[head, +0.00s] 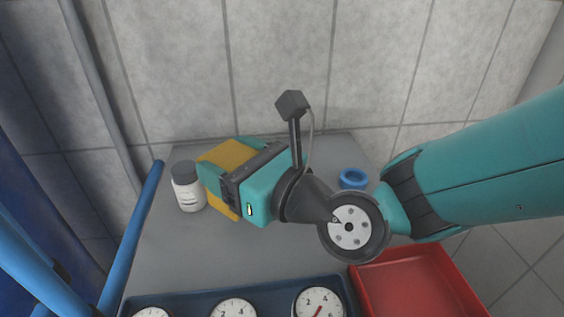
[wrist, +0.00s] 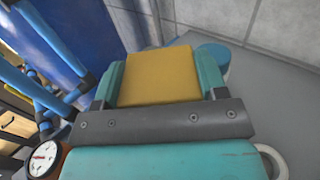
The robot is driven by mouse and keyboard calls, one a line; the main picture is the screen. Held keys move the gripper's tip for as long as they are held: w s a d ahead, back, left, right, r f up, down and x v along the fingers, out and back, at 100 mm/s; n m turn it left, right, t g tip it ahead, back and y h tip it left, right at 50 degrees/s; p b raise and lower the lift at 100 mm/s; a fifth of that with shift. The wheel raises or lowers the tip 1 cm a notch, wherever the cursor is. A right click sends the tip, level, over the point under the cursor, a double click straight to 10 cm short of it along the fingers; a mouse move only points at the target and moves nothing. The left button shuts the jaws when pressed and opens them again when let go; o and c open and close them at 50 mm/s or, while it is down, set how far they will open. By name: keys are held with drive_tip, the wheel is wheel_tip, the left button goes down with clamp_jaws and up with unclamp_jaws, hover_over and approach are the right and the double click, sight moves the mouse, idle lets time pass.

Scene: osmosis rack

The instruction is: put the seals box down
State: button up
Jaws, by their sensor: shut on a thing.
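The seals box is the yellow block (head: 224,160) held between the teal fingers of my gripper (head: 217,168) in the head view. In the wrist view the yellow box (wrist: 160,77) fills the space between both fingers (wrist: 158,80), its broad face showing. My gripper is shut on it. The box is over the back left of the grey table top (head: 170,255), close to a white bottle. Its underside is hidden, so I cannot tell whether it touches the table.
A white bottle with a grey cap (head: 187,187) stands just left of the box. A blue ring (head: 353,178) lies at the back right. A dark blue tray with dial gauges (head: 260,293) and a red tray (head: 415,283) are in front. Blue rails (head: 130,240) rise at left. The middle table is bare.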

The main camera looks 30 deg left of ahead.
drive_tip(key=shift+f+b, duration=0.7)
drive_tip(key=shift+f, duration=1.25)
drive_tip(key=shift+f, duration=0.15)
drive_tip(key=o, duration=1.1)
drive_tip(key=shift+r, duration=0.2)
drive_tip(key=d, duration=0.2)
drive_tip(key=d+b, duration=0.1)
drive_tip(key=d, duration=0.1)
drive_tip(key=d+b, duration=0.1)
drive_tip(key=d, duration=0.1)
drive_tip(key=shift+s+d+f, duration=0.2)
drive_tip(key=shift+s+d, duration=0.05)
drive_tip(key=shift+s+d+r, duration=0.1)
drive_tip(key=shift+d+r, duration=0.05)
drive_tip(key=shift+d, duration=0.35)
